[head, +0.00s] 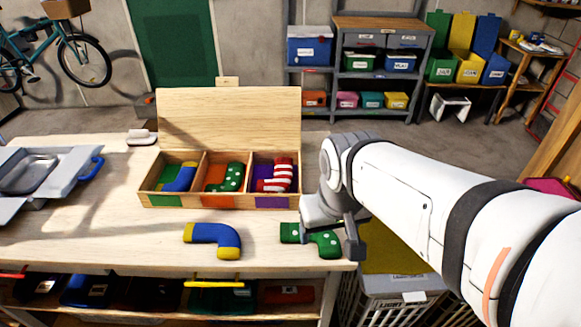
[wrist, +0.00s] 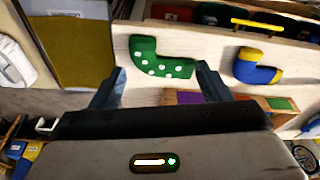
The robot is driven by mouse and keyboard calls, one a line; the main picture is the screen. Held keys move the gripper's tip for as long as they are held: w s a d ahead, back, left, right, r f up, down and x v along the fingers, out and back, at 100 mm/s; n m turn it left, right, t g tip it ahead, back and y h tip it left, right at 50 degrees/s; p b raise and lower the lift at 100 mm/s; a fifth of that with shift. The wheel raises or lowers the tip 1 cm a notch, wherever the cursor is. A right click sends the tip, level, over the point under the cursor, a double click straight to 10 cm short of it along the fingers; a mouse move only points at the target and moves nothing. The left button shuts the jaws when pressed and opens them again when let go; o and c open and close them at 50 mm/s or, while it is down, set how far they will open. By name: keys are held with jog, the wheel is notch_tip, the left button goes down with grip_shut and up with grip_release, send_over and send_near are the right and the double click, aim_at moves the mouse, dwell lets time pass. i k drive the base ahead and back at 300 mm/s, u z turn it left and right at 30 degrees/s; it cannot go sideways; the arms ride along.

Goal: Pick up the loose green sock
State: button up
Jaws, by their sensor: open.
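The loose green sock with white dots (head: 291,233) lies on the workbench near its front right corner. It also shows in the wrist view (wrist: 160,66). My gripper (head: 331,240) is over the sock, open and empty. In the wrist view its two fingers (wrist: 160,76) stand on either side of the sock. I cannot tell whether they touch it or how high they are above the bench. In the head view the gripper hides part of the sock.
A loose blue-and-yellow sock (head: 213,236) lies to the left. Behind is an open wooden box (head: 220,202) with three compartments, holding a blue-and-yellow, a green dotted and a red-striped sock. A grey metal tray (head: 30,172) stands far left. The bench's front edge is close.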

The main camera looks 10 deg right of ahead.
aim_at(328, 242)
jog(key=u, duration=0.9)
jog(key=k, duration=0.7)
jog(key=z, duration=0.65)
